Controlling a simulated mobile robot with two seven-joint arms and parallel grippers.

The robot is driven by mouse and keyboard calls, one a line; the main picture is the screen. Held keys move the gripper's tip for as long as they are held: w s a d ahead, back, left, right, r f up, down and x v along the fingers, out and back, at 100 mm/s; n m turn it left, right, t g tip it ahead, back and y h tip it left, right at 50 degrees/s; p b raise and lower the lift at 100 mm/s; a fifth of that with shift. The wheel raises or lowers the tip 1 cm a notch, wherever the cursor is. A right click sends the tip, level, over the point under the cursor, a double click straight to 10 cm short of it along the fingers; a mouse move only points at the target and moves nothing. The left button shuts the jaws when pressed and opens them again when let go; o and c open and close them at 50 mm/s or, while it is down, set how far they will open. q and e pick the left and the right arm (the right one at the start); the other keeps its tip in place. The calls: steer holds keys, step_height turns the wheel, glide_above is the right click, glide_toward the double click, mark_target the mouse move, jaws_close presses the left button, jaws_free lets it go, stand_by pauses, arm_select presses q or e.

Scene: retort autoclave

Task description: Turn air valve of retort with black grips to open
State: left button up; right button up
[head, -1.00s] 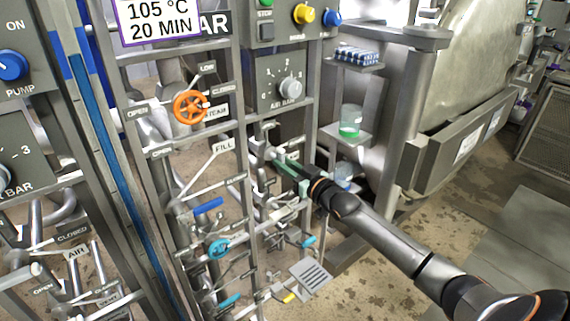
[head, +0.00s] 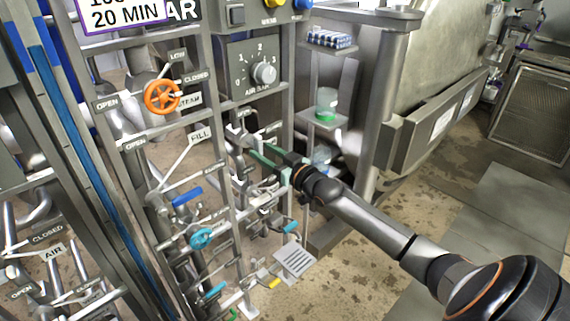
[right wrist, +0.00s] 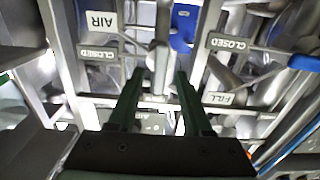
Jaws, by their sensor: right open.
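My right gripper (head: 264,161) is open in front of the valve panel, below the grey AIR BAR dial (head: 264,74). Its two dark green fingers show in the right wrist view (right wrist: 160,76), apart, with nothing clearly held. In that view an AIR plate (right wrist: 100,21) stands at upper left above a CLOSED plate (right wrist: 98,53). A silver rod or pipe (right wrist: 162,38) runs upright beyond the fingertips; I cannot tell if it is the valve lever. Black grips cannot be made out. In the head view the gripper partly hides this area. My left gripper is out of view.
Shelves with a green-bottomed jar (head: 326,105) stand right. Another AIR plate (head: 52,253) is at lower left.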

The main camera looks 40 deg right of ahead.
steer(key=s, duration=1.1)
steer(key=shift+d+p, duration=0.45)
stand_by(0.8)
